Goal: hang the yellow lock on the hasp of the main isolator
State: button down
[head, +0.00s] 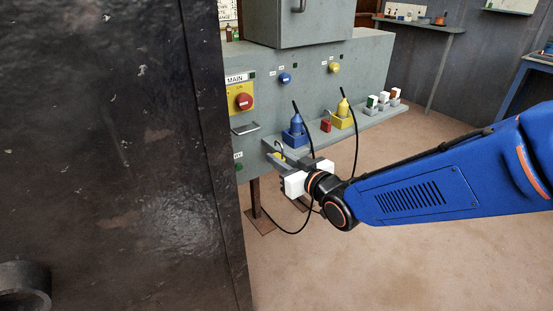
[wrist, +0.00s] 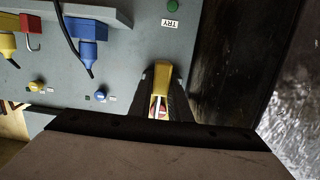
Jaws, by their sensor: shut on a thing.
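My gripper (head: 280,163) is shut on the yellow lock (head: 279,155), whose thin shackle stands up above the fingers in the head view. In the wrist view the yellow lock (wrist: 161,76) sits between the two dark fingers. The main isolator (head: 243,101) is a red knob on a yellow plate under a MAIN label, up and left of my gripper in the head view. Its red knob (wrist: 158,110) shows beyond the lock in the wrist view, partly covered. The lock appears apart from the isolator. I cannot make out the hasp clearly.
A grey shelf (head: 371,121) carries a blue plug (head: 296,129), a yellow plug (head: 343,112), a red lock (head: 326,125) and several small blocks. Black cables hang near my gripper. A grey bar handle (head: 246,129) sits below the isolator. A dark wall (head: 120,130) fills the left.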

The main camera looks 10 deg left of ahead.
jog(key=s+a+r+x, duration=0.1)
jog(key=x, duration=1.2)
jog(key=shift+w+a, duration=0.15)
jog(key=shift+a, duration=0.15)
dwell(1.3)
jog(key=c, duration=1.6)
grip_release()
jog(key=shift+o, duration=0.2)
